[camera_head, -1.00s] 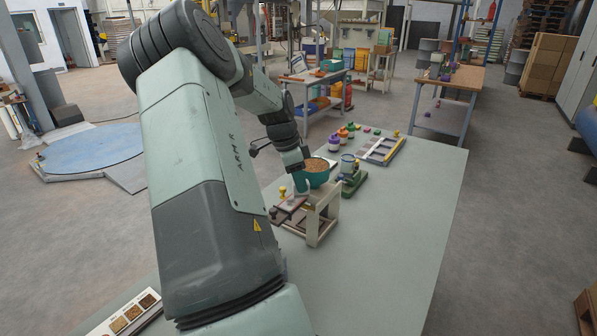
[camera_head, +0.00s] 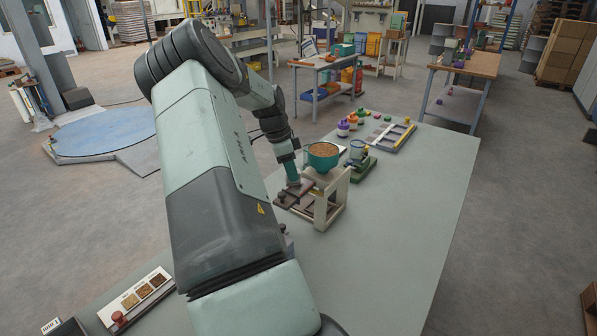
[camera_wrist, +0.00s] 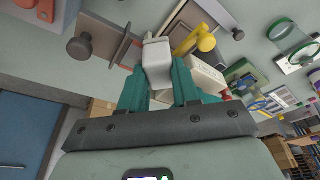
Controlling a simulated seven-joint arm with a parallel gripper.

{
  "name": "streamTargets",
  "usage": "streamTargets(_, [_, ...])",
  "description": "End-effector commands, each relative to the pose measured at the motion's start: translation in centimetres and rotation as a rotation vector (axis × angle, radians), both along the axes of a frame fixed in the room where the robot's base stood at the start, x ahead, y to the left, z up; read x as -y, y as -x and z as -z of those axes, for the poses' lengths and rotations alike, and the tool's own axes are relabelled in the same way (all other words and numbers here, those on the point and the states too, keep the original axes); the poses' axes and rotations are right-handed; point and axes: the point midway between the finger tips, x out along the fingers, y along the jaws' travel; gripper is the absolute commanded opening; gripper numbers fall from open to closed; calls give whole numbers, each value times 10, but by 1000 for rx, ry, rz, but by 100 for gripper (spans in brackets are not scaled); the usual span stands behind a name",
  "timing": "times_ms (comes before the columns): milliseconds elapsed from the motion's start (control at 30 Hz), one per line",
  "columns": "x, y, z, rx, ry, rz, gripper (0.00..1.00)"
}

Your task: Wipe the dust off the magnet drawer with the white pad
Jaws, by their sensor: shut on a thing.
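My gripper (camera_wrist: 160,78), with teal fingers, is shut on the white pad (camera_wrist: 157,62). The pad juts from between the fingertips in the wrist view. The magnet drawer (camera_head: 286,202) is a flat brown piece sticking out to the left of the cream stand (camera_head: 333,197). In the wrist view the drawer shows as reddish-brown plates (camera_wrist: 121,48) with a dark round knob (camera_wrist: 80,47). My gripper is over the drawer in the head view, the pad close to its surface; I cannot tell whether they touch. Dust is too small to make out.
A teal bowl of grain (camera_head: 322,155) sits on the stand, close to my gripper. The table's right side is clear.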

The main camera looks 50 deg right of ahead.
Motion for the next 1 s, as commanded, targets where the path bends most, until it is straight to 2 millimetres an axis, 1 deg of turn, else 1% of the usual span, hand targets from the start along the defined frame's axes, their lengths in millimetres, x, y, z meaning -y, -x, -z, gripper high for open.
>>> streamTargets(633, [0,59,0,0,0,1,7])
streamTargets(667, [-2,59,0,0,-2,-1,7])
streamTargets(1000, [-2,26,0,-1,0,-2,7])
